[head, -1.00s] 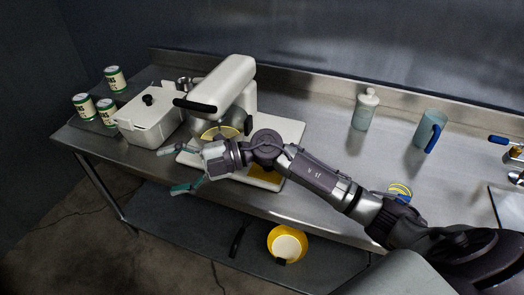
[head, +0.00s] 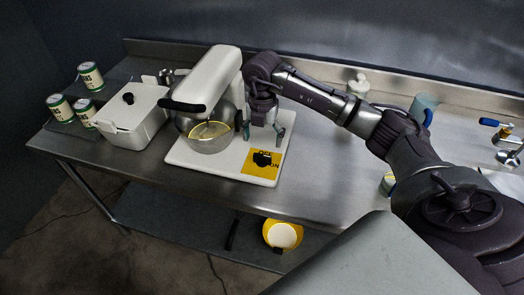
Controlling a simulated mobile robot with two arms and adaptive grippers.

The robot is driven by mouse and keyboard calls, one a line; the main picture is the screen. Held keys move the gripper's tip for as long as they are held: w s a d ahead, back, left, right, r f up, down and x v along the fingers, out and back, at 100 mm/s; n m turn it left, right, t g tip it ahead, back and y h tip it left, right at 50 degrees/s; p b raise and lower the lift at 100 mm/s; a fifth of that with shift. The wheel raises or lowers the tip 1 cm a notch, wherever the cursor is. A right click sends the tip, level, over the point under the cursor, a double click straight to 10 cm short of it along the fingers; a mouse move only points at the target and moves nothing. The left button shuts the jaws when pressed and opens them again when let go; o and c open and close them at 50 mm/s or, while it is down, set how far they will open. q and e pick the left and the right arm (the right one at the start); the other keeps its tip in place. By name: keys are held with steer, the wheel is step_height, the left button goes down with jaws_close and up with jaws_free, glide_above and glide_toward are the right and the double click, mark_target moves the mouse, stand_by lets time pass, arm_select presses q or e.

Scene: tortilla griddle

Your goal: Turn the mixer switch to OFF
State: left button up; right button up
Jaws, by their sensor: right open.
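The white stand mixer (head: 211,80) stands on its white base (head: 203,163) on the steel counter, with a bowl (head: 209,136) under its head. The mixer switch is a dark knob (head: 261,159) on a yellow plate (head: 252,170) at the base's front right. Parts of the plate's OFF and ON lettering show; the knob's exact setting is too small to tell. My right gripper (head: 264,137) is open and empty, pointing down above the base just behind the switch, its fingers apart from the knob. My left gripper is not in view.
A white lidded box (head: 133,122) and several green-and-white cans (head: 90,76) stand left of the mixer. A pale bottle (head: 358,84) and a blue-handled cup (head: 421,108) stand behind my right arm. A yellow pot (head: 282,233) sits on the lower shelf.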

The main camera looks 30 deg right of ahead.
mark_target(262, 155)
step_height(262, 155, down, 6)
steer(key=shift+p, duration=0.6)
steer(key=shift+f, duration=0.65)
steer(key=c, duration=1.2)
steer(key=shift+o, duration=0.2)
